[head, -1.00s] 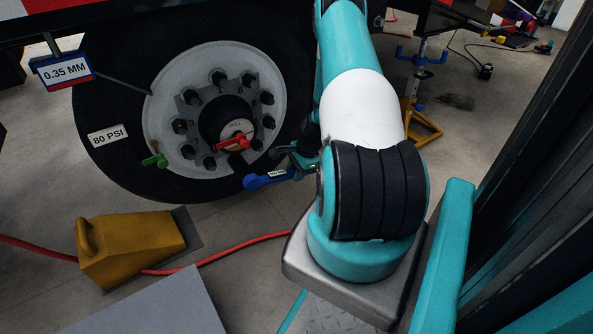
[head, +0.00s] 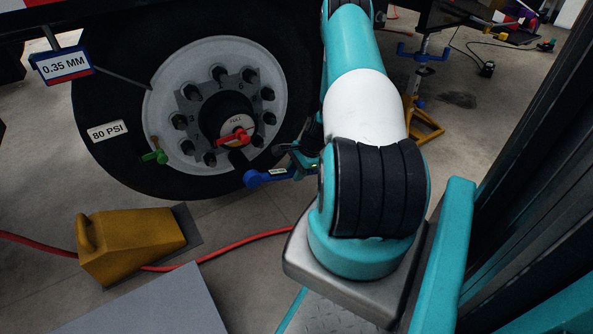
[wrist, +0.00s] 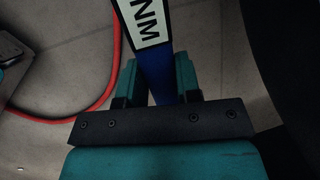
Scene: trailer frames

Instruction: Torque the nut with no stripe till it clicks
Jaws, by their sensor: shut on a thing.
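The truck wheel hub (head: 205,95) carries a ring of dark nuts (head: 249,76). They are too small and dark for me to tell which nut has no stripe. A blue torque wrench (head: 265,177) with a white label reaches out at the hub's lower right. In the head view my gripper (head: 300,162) is small and partly hidden by my arm. Whether the wrench's far end sits on a nut cannot be seen.
A red lever (head: 235,137) sits at the hub centre and a green valve piece (head: 155,157) at lower left. A 0.35 MM gauge (head: 63,66) hangs at upper left. A yellow chock (head: 130,243) and a red hose (head: 240,243) lie on the floor. A jack stand (head: 420,95) stands right.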

